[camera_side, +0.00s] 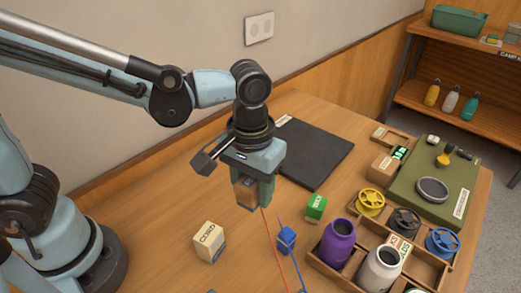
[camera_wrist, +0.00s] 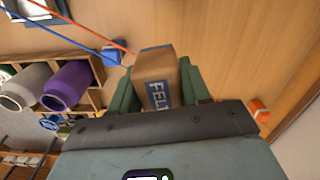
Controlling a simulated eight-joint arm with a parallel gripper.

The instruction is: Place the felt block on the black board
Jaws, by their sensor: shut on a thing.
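The felt block (camera_wrist: 155,67) is a brown block with a blue label reading FELT in the wrist view. My gripper (camera_side: 254,190) is shut on it, with a green finger on each side. In the side view the felt block (camera_side: 245,193) shows partly between the fingers, over the wooden table; its exact height above the table I cannot tell. The black board (camera_side: 318,150) lies flat on the table behind and to the right of my gripper. Its left part is hidden by my gripper and wrist.
A cream block marked CORD (camera_side: 209,242), a green block (camera_side: 316,207) and a blue block (camera_side: 286,240) stand nearby. Red and blue cords run near the blue block. A wooden tray (camera_side: 323,267) with purple (camera_side: 337,243) and grey (camera_side: 380,268) jars is at right. The board's visible top is clear.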

